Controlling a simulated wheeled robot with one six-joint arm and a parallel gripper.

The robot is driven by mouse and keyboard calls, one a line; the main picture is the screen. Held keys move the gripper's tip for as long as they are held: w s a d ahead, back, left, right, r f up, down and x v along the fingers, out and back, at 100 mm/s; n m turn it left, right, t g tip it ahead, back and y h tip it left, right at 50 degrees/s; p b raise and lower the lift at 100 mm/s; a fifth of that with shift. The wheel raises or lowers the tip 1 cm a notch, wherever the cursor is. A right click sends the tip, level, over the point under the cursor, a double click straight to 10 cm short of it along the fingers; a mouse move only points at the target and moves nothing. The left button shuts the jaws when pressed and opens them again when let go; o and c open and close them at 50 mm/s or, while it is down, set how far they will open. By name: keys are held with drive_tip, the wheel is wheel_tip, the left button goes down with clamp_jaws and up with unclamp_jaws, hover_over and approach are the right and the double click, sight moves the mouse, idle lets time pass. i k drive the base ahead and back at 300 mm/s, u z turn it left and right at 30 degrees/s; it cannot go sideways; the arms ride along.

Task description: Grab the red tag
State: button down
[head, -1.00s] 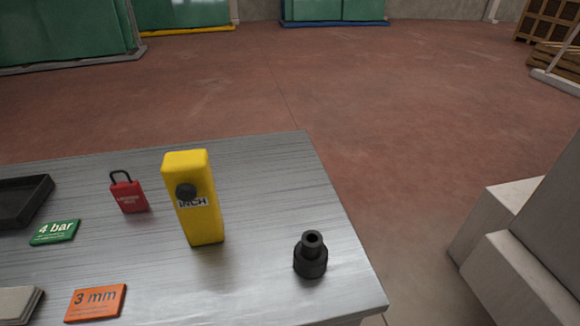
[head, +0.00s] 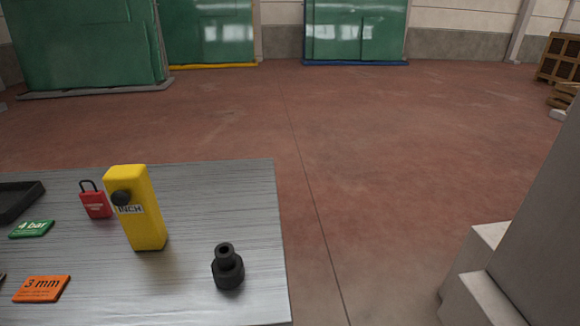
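A red padlock-shaped tag (head: 95,204) with a dark shackle and a small pale label stands on the metal table (head: 215,190), left of the yellow box. It is the only red tag-like thing in view. My gripper is not in the head view.
A yellow box (head: 146,228) marked "INCH" with a black knob stands right of the red tag. A black stepped fitting (head: 228,268) is near the table's right edge. A green "4 bar" plate (head: 32,229), an orange "3 mm" plate (head: 42,289) and a black tray (head: 30,203) lie leftward.

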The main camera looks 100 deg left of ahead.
sight(96, 204)
drive_tip(key=u, duration=4.5)
drive_tip(key=i, duration=0.5)
drive_tip(key=k, duration=1)
drive_tip(key=u, duration=0.9)
drive_tip(key=i, duration=1.05)
drive_tip(key=z, duration=1)
